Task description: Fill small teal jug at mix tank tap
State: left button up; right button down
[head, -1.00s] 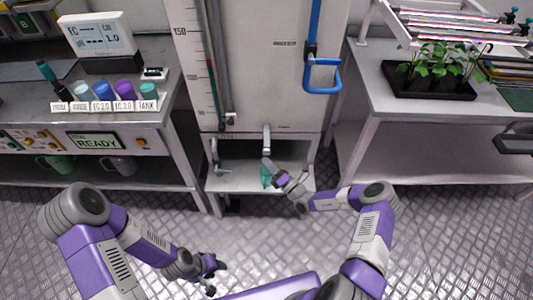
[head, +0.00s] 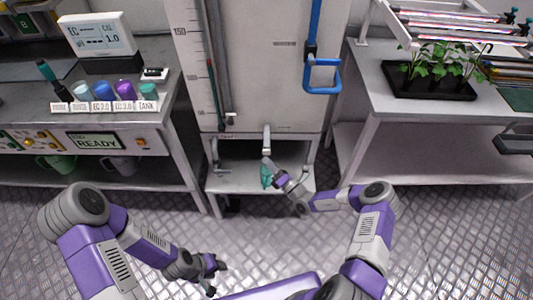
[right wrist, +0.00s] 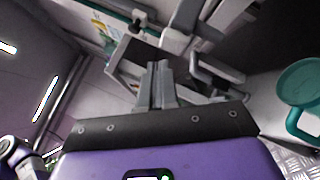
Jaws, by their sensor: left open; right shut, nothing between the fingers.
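The small teal jug (head: 266,177) stands on the low shelf (head: 238,181) under the mix tank (head: 265,85). The tank's tap (head: 267,140) hangs above it. My right gripper (head: 268,163) is at the jug and tap, partly covering the jug. In the right wrist view its fingers (right wrist: 156,85) are together with nothing between them, and the teal jug (right wrist: 302,88) is off to their right, apart from them. The jug's contents cannot be made out. My left gripper (head: 216,279) is open and empty over the floor, far from the jug.
A blue pipe (head: 322,75) runs down the tank front. The right bench (head: 375,98) carries a black plant tray (head: 430,88). The floor in front is clear.

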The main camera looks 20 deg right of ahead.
jog(key=shift+w, duration=0.1)
dwell(0.6)
jog(key=shift+w+d, duration=0.1)
jog(key=shift+w, duration=0.2)
jog(key=shift+w+d+b, duration=0.15)
jog(key=shift+w+b, duration=0.4)
dwell(1.1)
jog(key=shift+s, duration=0.15)
jog(key=shift+s+a+p, duration=0.25)
jog(key=shift+s+p, duration=0.45)
jog(key=shift+s, duration=0.1)
